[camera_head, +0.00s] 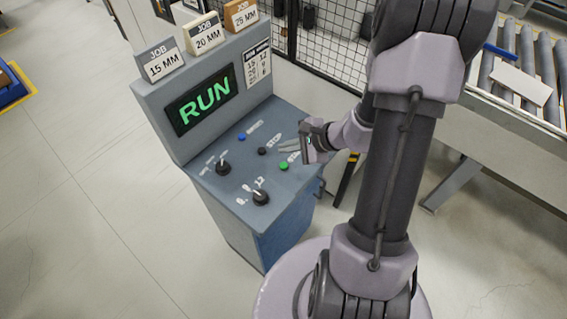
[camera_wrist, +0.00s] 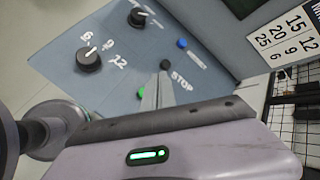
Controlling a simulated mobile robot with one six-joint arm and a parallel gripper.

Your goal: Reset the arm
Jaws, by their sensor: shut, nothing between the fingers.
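My arm rises in the right half of the head view and reaches left over a blue-grey control console (camera_head: 232,205). My gripper (camera_head: 283,146) is shut and empty above the console's right side. In the wrist view, the closed fingertips (camera_wrist: 163,75) point at the panel near a dark button (camera_wrist: 166,64) beside the STOP label. I cannot tell whether they touch it. A green button (camera_head: 284,166) and a blue button (camera_head: 242,137) are on the panel. Two black rotary knobs sit lower, one (camera_head: 261,198) by the 12 mark and one (camera_head: 222,168) further left. The screen (camera_head: 207,98) reads RUN in green.
Three job cards, 15 MM (camera_head: 160,60), 20 MM (camera_head: 205,34) and 25 MM (camera_head: 241,14), stand on the console top. A mesh fence (camera_head: 335,38) is behind. A roller conveyor (camera_head: 520,75) with a pale board is at the right.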

